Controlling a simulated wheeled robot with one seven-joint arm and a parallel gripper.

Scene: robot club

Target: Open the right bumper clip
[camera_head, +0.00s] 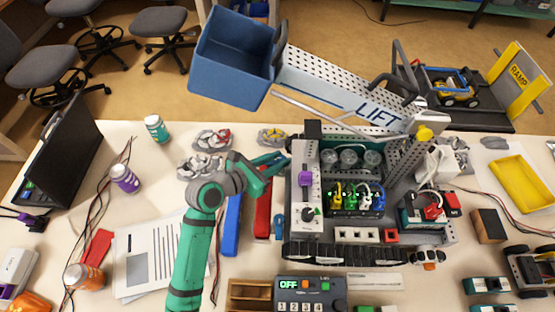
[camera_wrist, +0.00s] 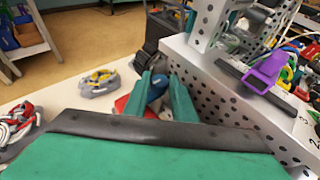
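No part in view is marked as the right bumper clip, and I cannot tell which one it is. The club robot's grey chassis (camera_head: 300,225) stands on the table with a perforated side wall (camera_wrist: 225,100). A purple lever (camera_head: 305,178) sits on its left plate, and it shows in the wrist view (camera_wrist: 268,68). My gripper (camera_head: 282,162) is at the chassis's upper left corner, pointing right. In the wrist view my gripper (camera_wrist: 162,90) has its two green fingers apart beside the wall. A blue part (camera_wrist: 157,88) shows between them; contact is unclear.
The raised LIFT arm (camera_head: 345,100) with a blue bucket (camera_head: 232,55) hangs above and behind my gripper. A blue bar (camera_head: 232,225) and a red bar (camera_head: 262,215) lie left of the chassis. A control box (camera_head: 310,292) is in front. Papers (camera_head: 145,260) lie left.

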